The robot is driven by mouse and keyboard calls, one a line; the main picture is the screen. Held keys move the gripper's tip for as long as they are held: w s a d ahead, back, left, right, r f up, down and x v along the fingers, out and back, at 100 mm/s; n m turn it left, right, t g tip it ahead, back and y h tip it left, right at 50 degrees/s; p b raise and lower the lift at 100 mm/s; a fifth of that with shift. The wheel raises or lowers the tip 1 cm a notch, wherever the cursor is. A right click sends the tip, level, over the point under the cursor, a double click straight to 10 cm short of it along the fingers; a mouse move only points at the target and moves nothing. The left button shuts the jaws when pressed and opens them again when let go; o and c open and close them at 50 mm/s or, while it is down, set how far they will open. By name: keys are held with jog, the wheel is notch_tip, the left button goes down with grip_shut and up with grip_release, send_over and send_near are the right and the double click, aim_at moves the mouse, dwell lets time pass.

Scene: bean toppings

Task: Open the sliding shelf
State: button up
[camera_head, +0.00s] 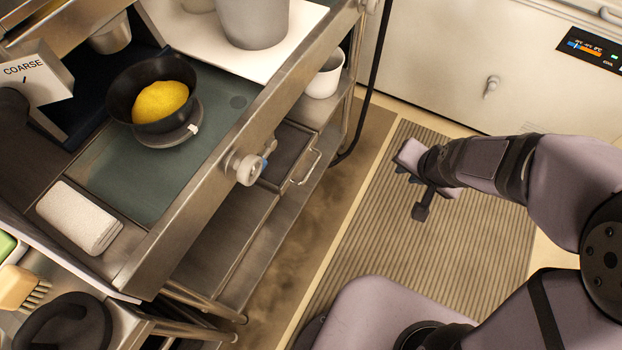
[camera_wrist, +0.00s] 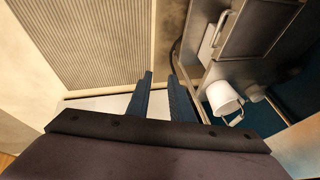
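The sliding shelf (camera_head: 286,149) is a grey metal drawer with a bar handle (camera_head: 306,167), under the counter in the head view. It looks pushed in. In the wrist view the shelf (camera_wrist: 262,28) is at the upper right, with its handle (camera_wrist: 216,36) on its left side. My gripper (camera_head: 407,176) is over the ribbed mat, to the right of the handle and well apart from it. In the wrist view my gripper (camera_wrist: 160,90) has its two dark fingers apart with nothing between them.
A white cup (camera_head: 325,75) stands beside the shelf, and shows in the wrist view (camera_wrist: 223,98). A dark cable (camera_head: 372,80) hangs near the cart's corner post. A valve knob (camera_head: 246,168) sticks out from the counter front. The ribbed mat (camera_head: 360,240) is clear floor.

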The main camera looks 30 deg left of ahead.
jog(key=w+a+f+m+t+y+b, duration=0.1)
jog(key=w+a+f+t+b, duration=0.15)
jog(key=a+f+b, duration=0.55)
jog(key=m+t+y+b, duration=0.2)
jog(key=m+t+b, duration=0.15)
jog(key=b, duration=1.05)
send_over(310, 173)
jog(key=d, duration=0.6)
notch_tip(310, 173, down, 13)
jog(key=shift+s+a+f+m+t+b, duration=0.45)
jog(key=shift+s+a+f+t+b, duration=0.7)
jog(key=shift+b, duration=0.95)
jog(key=shift+s+a+f+m+t+b, duration=0.4)
jog(key=shift+s+a+f+t+b, duration=0.75)
jog(key=shift+b, duration=0.95)
jog(key=shift+d+f, duration=0.15)
jog(key=shift+f, duration=0.1)
jog(key=shift+g, duration=0.3)
jog(key=shift+b+x, duration=1)
jog(key=shift+x, duration=2.55)
grip_shut()
